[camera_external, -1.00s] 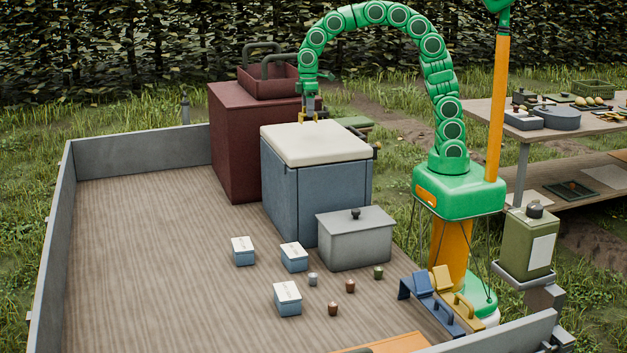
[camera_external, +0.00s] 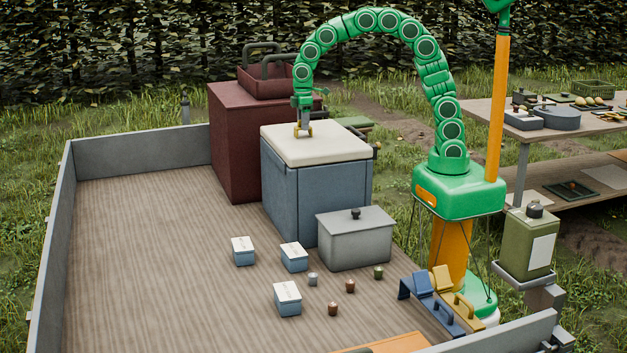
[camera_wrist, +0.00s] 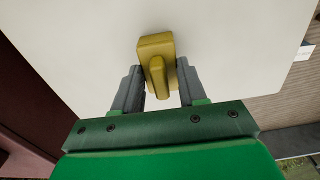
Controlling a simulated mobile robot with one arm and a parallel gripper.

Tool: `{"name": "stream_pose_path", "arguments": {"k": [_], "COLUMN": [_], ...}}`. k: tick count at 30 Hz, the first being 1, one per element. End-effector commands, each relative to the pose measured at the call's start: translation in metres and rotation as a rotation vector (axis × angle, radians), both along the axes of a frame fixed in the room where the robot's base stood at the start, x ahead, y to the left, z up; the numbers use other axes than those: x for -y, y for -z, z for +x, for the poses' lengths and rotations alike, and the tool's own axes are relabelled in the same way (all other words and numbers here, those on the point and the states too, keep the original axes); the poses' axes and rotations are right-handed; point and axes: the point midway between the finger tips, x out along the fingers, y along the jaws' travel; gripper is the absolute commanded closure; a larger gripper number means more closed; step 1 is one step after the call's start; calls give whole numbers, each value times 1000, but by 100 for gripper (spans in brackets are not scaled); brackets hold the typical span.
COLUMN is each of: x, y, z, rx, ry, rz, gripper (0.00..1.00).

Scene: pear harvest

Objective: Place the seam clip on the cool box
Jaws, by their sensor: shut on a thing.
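The seam clip (camera_wrist: 157,47) is a small yellow piece with a raised bar, held between the fingers of my gripper (camera_wrist: 160,85) in the wrist view. My gripper (camera_external: 304,131) is shut on it and points down at the lid of the cool box (camera_external: 318,192). The cool box is blue with a cream lid (camera_external: 335,151). In the external view the clip (camera_external: 297,130) is small, at the fingertips over the lid's left part. I cannot tell whether it touches the lid.
A dark red cabinet (camera_external: 233,150) with a red crate (camera_external: 268,84) on top stands behind left. A grey lidded box (camera_external: 355,242) stands in front. Several small tins and weights lie on the trailer floor (camera_external: 160,250), which is clear at left.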

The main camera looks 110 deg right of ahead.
Motion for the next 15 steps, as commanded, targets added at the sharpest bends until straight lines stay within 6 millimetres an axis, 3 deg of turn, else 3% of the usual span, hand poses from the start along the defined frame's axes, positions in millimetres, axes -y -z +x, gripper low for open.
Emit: {"name": "stream_pose_path", "arguments": {"k": [2,3,8,15], "x": [0,0,0,0], "y": [2,2,2,2], "z": [0,0,0,0], "rx": [0,0,0,1], "ry": [0,0,0,0], "rz": [0,0,0,0], "gripper": [88,57,33,33]}}
